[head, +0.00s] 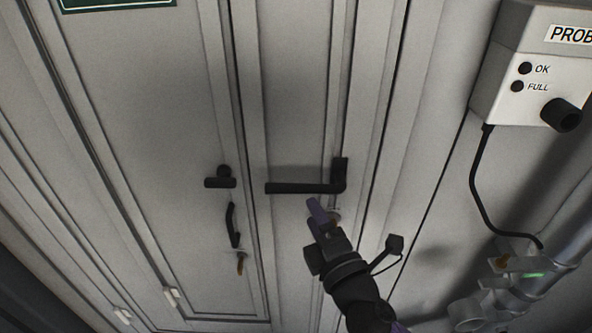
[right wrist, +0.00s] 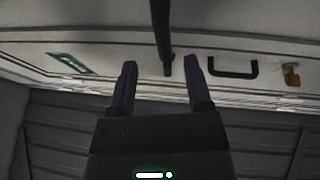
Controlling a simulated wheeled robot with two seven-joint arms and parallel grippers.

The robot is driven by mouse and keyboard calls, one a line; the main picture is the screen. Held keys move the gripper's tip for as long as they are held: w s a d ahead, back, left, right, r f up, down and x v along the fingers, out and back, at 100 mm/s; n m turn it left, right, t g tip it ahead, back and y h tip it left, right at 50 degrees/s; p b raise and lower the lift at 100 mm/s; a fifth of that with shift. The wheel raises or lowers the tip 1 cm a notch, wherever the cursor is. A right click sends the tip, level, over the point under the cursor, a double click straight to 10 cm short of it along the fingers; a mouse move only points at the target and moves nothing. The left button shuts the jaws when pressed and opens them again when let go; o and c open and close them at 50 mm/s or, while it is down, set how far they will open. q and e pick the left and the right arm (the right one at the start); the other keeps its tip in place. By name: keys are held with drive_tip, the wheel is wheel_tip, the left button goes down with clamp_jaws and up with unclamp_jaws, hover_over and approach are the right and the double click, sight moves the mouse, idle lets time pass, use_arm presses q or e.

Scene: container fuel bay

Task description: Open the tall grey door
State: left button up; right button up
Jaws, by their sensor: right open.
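The tall grey door (head: 295,90) fills the middle of the head view and looks shut. Its black lever handle (head: 300,188) lies level, with its pivot at the right end. My right gripper (head: 318,210) is just below the lever in the head view, near its pivot half. In the right wrist view its two fingers (right wrist: 160,78) are apart, with nothing gripped. A dark bar, seemingly the lever (right wrist: 160,35), comes down from the top between the fingers in that picture. I cannot tell whether they touch it. My left gripper is out of view.
The panel left of the lever carries a black T-handle (head: 220,180), a black pull handle (head: 232,225) and a hanging orange-brown piece (head: 240,262). A white probe box (head: 525,75) with a cable and metal pipes (head: 520,285) are at the right.

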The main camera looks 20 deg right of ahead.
sight(300, 192)
drive_tip(key=w, duration=0.4)
drive_tip(key=w+a+r, duration=0.1)
drive_tip(key=w, duration=0.2)
drive_tip(key=shift+p, duration=0.4)
drive_tip(key=shift+w+d+f, duration=0.1)
clamp_jaws()
drive_tip(key=shift+r, duration=0.2)
idle(0.5)
